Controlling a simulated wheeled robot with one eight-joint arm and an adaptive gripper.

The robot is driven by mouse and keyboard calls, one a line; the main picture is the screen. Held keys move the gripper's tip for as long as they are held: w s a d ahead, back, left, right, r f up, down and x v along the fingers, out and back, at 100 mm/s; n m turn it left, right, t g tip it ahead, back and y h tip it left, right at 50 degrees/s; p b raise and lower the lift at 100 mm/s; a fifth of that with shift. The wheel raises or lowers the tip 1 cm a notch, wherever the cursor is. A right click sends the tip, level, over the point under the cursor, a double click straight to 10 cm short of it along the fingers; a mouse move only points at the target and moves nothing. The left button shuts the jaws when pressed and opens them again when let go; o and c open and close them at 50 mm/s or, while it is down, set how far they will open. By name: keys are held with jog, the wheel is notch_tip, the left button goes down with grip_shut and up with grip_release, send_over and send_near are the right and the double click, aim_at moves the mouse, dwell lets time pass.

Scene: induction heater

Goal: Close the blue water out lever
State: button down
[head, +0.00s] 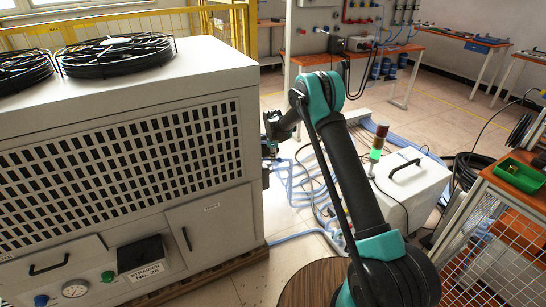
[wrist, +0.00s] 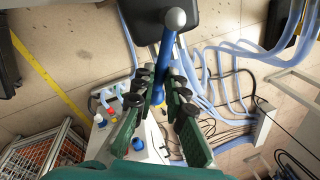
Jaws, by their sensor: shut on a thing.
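The blue lever (wrist: 167,55) runs down through the upper middle of the wrist view. A rounded grey knob (wrist: 175,18) is at its upper end, in front of a dark block. My gripper (wrist: 160,82) has its green fingers with black pads on either side of the lever's lower part and is shut on it. In the head view my gripper (head: 269,150) is at the right side of the large white chiller cabinet (head: 215,230), partly hidden by the cabinet edge and my wrist. The lever cannot be made out in the head view.
Pale blue hoses (head: 293,180) lie on the floor right of the cabinet. A white box with a handle (head: 412,190) and a signal light (head: 379,140) stands further right. A green bin (head: 520,175) sits on a wire-sided bench. Cables lie on the floor below my gripper.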

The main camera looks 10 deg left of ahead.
dwell(0.4)
jog(key=c, duration=1.6)
grip_release()
jog(key=shift+o, duration=0.2)
notch_tip(320, 180, up, 7)
jog(key=s, duration=0.1)
jog(key=shift+s+r, duration=0.2)
jog(key=shift+s, duration=0.1)
